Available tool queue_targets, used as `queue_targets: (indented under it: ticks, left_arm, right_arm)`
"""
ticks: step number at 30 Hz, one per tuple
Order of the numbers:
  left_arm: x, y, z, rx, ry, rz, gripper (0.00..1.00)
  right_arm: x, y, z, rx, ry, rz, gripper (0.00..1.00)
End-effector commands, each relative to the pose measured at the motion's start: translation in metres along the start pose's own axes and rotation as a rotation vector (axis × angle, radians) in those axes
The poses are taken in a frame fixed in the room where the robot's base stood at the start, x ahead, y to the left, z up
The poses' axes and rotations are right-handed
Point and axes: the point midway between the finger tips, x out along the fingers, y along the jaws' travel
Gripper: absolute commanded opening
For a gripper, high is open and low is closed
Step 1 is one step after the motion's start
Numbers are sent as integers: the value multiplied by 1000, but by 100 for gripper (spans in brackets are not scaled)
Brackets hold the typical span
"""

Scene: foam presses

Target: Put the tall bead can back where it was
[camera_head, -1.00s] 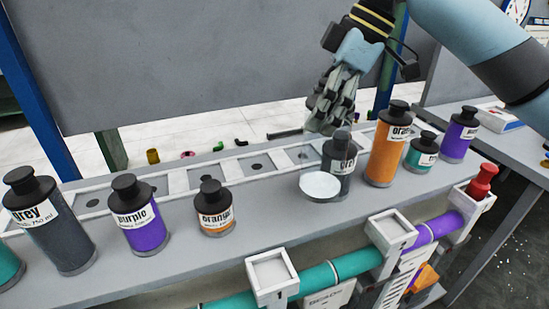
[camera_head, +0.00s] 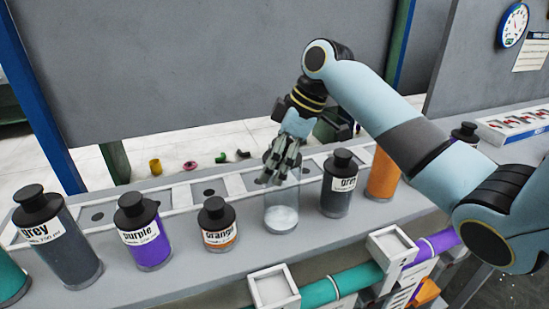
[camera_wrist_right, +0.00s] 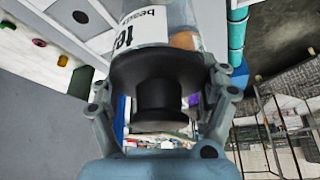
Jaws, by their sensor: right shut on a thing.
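The tall bead can (camera_head: 281,208) is clear with a pale bottom and hangs or stands upright at the shelf between the small orange can and the grey can. I cannot tell whether its base touches the shelf. My right gripper (camera_head: 281,170) is shut on its top from above. In the right wrist view, the fingers (camera_wrist_right: 160,115) close around the can's black cap (camera_wrist_right: 158,75), and part of its white label shows on the clear wall. Its cap is mostly hidden in the head view. My left gripper is not in view.
A row of square recesses with dark round spots (camera_head: 209,191) runs behind the cans. The small orange can (camera_head: 217,225) stands left and the grey can (camera_head: 338,185) right of the bead can. Purple (camera_head: 144,232) and large grey cans (camera_head: 58,240) stand further left. Pipes (camera_head: 345,284) run below the front edge.

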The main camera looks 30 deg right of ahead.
Motion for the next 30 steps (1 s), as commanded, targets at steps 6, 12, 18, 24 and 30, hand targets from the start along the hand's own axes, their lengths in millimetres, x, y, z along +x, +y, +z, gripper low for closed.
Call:
queue_targets:
  ticks: [6,12,18,24,30]
  left_arm:
    - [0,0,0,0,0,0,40]
    - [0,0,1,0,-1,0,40]
    - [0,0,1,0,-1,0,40]
    - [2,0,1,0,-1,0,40]
    - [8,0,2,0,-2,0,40]
  right_arm:
    - [1,0,0,0,1,0,18]
    - [2,0,1,1,0,-1,96]
    - [2,0,1,1,0,-1,100]
    - [-6,0,0,0,0,1,100]
    - [-44,2,1,-2,-2,5,100]
